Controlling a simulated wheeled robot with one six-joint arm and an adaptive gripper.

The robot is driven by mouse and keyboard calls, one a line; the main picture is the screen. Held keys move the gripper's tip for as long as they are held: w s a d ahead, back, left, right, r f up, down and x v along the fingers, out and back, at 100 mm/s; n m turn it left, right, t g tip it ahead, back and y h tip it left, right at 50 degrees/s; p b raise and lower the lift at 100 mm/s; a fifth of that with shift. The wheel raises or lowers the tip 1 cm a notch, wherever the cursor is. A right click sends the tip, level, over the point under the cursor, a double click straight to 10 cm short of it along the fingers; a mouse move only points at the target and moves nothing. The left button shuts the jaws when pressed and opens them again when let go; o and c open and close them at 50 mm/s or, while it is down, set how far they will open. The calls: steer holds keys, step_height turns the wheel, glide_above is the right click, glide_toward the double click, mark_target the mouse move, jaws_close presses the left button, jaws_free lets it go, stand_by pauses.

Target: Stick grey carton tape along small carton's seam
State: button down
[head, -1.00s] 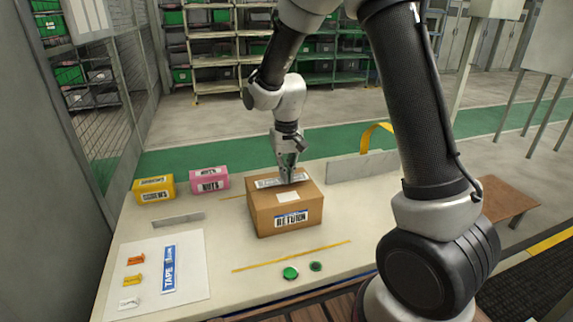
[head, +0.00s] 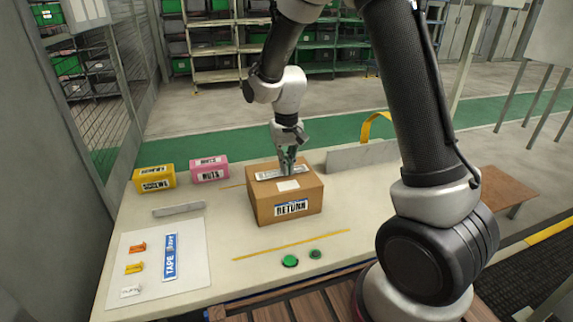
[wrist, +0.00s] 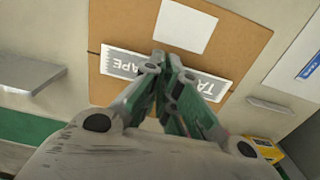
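The small carton (head: 262,208) is a brown box with a RETURN label, standing on the table. My gripper (head: 288,172) points down at the tape's middle. In the wrist view its fingertips (wrist: 168,57) are together over the tape; I cannot tell whether they pinch it or only touch it.
A white sheet (head: 195,277) at the left bears a blue tape strip (head: 170,257) and several small tags. Yellow (head: 152,184) and pink (head: 209,177) boxes stand behind.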

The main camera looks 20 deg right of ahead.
steer(key=shift+f, duration=0.45)
stand_by(0.3)
stand_by(0.3)
steer(key=c, duration=1.2)
jaws_free()
steer(key=shift+o, duration=0.2)
steer(key=shift+r, duration=0.1)
steer(key=shift+r, duration=2.9)
